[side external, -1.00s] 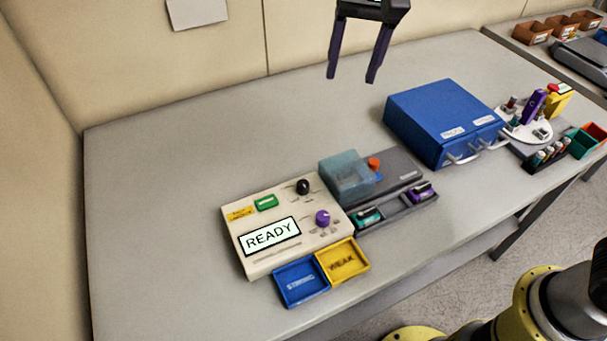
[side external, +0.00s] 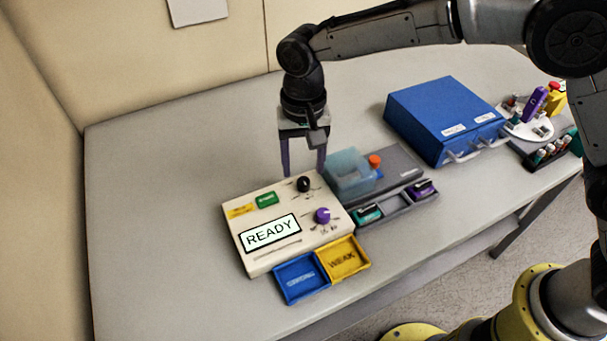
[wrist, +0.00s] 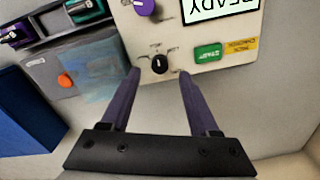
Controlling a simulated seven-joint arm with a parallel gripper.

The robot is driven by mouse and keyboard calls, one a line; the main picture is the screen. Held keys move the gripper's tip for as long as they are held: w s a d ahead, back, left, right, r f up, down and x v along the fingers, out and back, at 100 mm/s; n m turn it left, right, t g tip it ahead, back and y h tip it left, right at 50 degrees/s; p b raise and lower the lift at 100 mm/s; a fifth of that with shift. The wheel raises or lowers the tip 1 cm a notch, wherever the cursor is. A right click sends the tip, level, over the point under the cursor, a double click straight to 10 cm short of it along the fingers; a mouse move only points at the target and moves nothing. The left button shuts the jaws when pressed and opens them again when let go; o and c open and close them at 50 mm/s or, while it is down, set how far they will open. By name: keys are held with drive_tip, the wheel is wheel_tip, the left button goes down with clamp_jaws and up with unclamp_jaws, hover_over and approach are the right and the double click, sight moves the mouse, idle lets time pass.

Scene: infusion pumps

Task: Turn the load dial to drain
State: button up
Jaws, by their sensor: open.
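The cream pump unit (side external: 287,210) has a black dial (side external: 304,184) near its back edge and a purple dial (side external: 322,216) in front of it. The dial lettering is too small to read, so I cannot tell by label which is the load dial. In the wrist view the black dial (wrist: 159,64) has a pale pointer mark and small labels around it. My gripper (side external: 304,173) is open, pointing down over the black dial. In the wrist view its fingertips (wrist: 159,72) lie on either side of that dial, apparently without touching it.
The screen (side external: 270,233) reads READY. A green button (side external: 267,199) lies left of the black dial. A translucent blue box (side external: 348,173) and orange knob (side external: 375,161) stand close right. Blue (side external: 301,292) and yellow (side external: 362,262) trays sit in front. The table's left side is clear.

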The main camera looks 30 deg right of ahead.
sight(304, 181)
drive_tip(key=shift+f, duration=2.05)
drive_tip(key=shift+c, duration=0.2)
clamp_jaws()
